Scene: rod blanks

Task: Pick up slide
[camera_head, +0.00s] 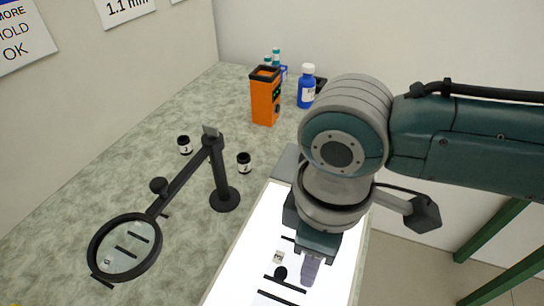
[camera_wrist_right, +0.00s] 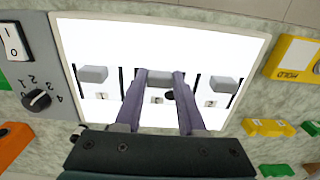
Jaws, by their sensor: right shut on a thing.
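My right gripper (camera_head: 310,268) points down over the lit white panel (camera_head: 240,262). In the right wrist view, its two purple fingers (camera_wrist_right: 158,88) are shut on a grey block-like piece between their tips, which I take to be the slide (camera_wrist_right: 159,77). Whether this piece touches the panel I cannot tell. Two similar grey pieces stand apart on the panel, one to the left (camera_wrist_right: 92,74) and one to the right (camera_wrist_right: 222,84). Dark thin lines, small numbered tags (camera_wrist_right: 157,100) and a black round spot (camera_wrist_right: 169,95) show on the panel. My left gripper is not in view.
An orange device (camera_head: 265,98) and blue bottle (camera_head: 306,88) stand behind. A knob unit (camera_wrist_right: 38,98) and yellow box (camera_wrist_right: 292,58) flank the panel.

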